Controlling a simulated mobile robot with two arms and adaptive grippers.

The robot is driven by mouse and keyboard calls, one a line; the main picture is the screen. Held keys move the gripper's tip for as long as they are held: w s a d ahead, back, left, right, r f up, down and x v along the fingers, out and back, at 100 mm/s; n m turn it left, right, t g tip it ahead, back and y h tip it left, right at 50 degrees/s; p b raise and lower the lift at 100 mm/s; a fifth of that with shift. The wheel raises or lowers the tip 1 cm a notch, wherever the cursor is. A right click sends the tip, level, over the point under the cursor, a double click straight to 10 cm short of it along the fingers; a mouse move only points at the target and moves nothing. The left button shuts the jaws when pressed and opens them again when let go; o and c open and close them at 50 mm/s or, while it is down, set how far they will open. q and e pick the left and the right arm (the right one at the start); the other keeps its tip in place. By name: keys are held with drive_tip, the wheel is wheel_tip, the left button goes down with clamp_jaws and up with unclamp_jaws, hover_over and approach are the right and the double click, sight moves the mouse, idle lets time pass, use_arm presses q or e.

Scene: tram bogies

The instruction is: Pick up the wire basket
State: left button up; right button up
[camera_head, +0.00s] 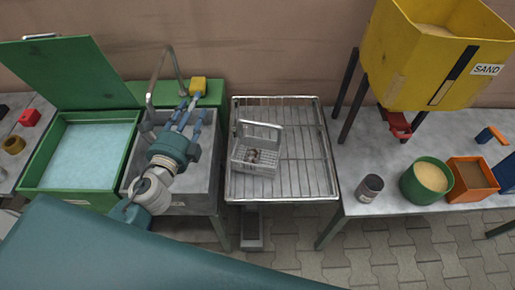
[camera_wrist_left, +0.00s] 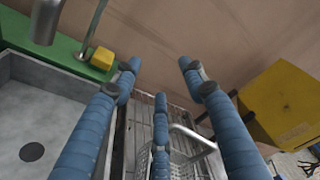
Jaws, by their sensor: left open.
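The wire basket (camera_head: 255,158) is a small light-grey mesh basket with a raised handle. It stands on the slatted metal drain rack, and some small dark things lie inside it. My left gripper (camera_head: 190,108) is open and empty, above the grey sink to the left of the basket and apart from it. In the left wrist view, the blue fingers of my left gripper (camera_wrist_left: 160,82) are spread. Part of the wire basket (camera_wrist_left: 196,142) shows behind them, partly hidden by the fingers. My right gripper is in neither view.
The grey sink (camera_head: 207,180) with a curved tap (camera_head: 151,100) lies left of the drain rack (camera_head: 310,160). A yellow block (camera_head: 198,86) sits behind the sink. A green open-lidded tank (camera_head: 130,125) stands farther left. A yellow sand hopper (camera_head: 420,65) rises at right.

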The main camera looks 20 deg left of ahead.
use_arm(q)
drive_tip(key=w+d+m+h, duration=0.2)
drive_tip(key=d+m+h, duration=0.15)
drive_tip(key=m, duration=0.35)
drive_tip(key=m+g+h, duration=0.5)
drive_tip(key=m+g, duration=0.1)
drive_tip(key=m, duration=0.8)
approach(239, 129)
drive_tip(key=w, duration=0.1)
drive_tip(key=x, duration=0.3)
drive_tip(key=p+x, duration=0.1)
drive_tip(key=x, duration=0.2)
drive_tip(key=f+x, duration=0.1)
drive_tip(key=x, duration=0.2)
drive_tip(key=shift+w+a+f+p, duration=0.15)
drive_tip(key=shift+w+f+p, duration=0.1)
drive_tip(key=shift+p, duration=0.15)
drive_tip(key=shift+w+d+f, duration=0.25)
drive_tip(key=shift+w, duration=0.05)
drive_tip(key=shift+s+a, duration=0.1)
drive_tip(key=c, duration=0.4)
drive_tip(key=shift+r, duration=0.1)
clamp_jaws()
